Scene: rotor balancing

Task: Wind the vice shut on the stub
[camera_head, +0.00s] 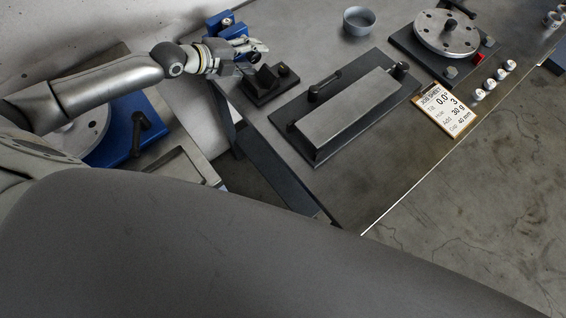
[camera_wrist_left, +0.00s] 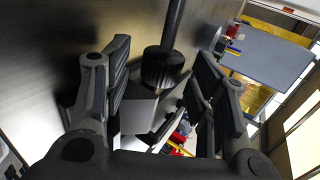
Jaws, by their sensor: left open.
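A small blue vice (camera_head: 224,26) stands at the table's far left edge, partly hidden behind my left gripper. My left gripper (camera_head: 262,52) is open beside it, at the table's left edge. In the left wrist view a dark ribbed knob (camera_wrist_left: 163,68) with a thin rod rising from it shows between the spread fingers of my left gripper (camera_wrist_left: 163,85). A grey block shows below the knob. I cannot tell whether the fingers touch the knob. The stub cannot be made out. My right gripper is not in view.
A black stand (camera_head: 270,84) sits just in front of the left gripper. A long grey cover (camera_head: 345,115), a bowl (camera_head: 359,20), a rotor disc (camera_head: 446,34), several small weights (camera_head: 490,84) and a job sheet (camera_head: 445,110) occupy the table.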

